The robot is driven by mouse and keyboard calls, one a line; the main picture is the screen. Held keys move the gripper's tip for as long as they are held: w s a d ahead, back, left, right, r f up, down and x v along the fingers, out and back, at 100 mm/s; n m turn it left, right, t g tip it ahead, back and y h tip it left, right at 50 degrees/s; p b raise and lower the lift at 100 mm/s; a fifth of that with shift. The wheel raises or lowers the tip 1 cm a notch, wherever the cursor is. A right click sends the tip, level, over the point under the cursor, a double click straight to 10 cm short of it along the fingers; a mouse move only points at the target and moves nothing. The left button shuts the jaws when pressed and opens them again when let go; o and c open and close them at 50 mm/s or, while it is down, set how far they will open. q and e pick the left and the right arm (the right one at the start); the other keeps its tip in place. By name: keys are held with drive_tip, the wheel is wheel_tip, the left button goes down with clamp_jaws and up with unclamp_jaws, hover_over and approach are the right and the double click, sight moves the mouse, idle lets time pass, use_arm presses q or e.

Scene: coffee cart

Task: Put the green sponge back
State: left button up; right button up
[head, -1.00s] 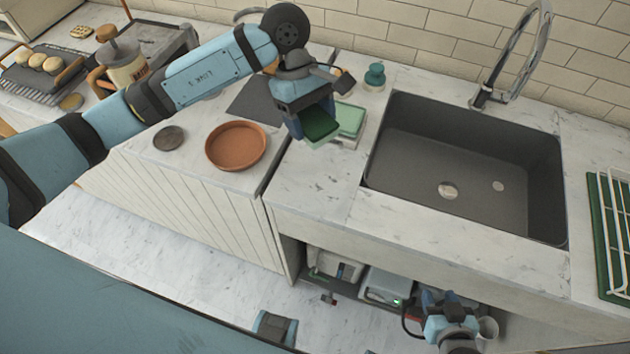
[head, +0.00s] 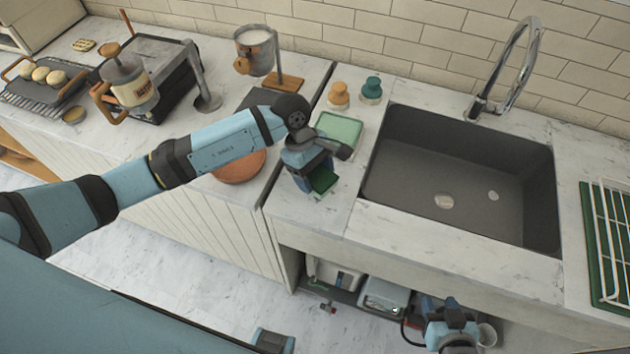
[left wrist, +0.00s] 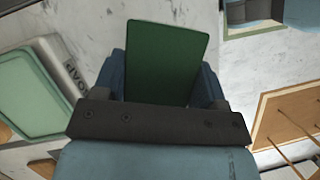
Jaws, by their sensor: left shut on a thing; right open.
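The green sponge (head: 323,180) is dark green and flat. My left gripper (head: 312,177) is shut on it and holds it over the marble counter left of the sink. The sponge fills the top middle of the left wrist view (left wrist: 168,60), between the blue fingers. A light green shallow tray (head: 339,130) lies just behind my gripper in the head view; in the left wrist view it is at the left, beside a pale edge lettered SOAP (left wrist: 80,85). My right gripper (head: 450,318) is open, low in front of the under-sink shelf; its fingertips are hard to make out.
The dark sink (head: 455,180) with its tap (head: 508,70) is to the right. Orange (head: 339,95) and teal (head: 372,90) stoppered bottles stand behind the tray. A terracotta dish (head: 238,168) lies partly under my left arm. Bare counter (head: 305,212) shows in front of my gripper.

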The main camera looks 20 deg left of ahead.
sight(315, 185)
use_arm(q)
wheel_tip(315, 185, down, 4)
drive_tip(key=shift+s+f+p, duration=0.1)
drive_tip(key=shift+p, duration=0.25)
drive_tip(key=shift+f, duration=0.2)
drive_tip(key=o, duration=0.8)
drive_tip(key=shift+o, duration=0.2)
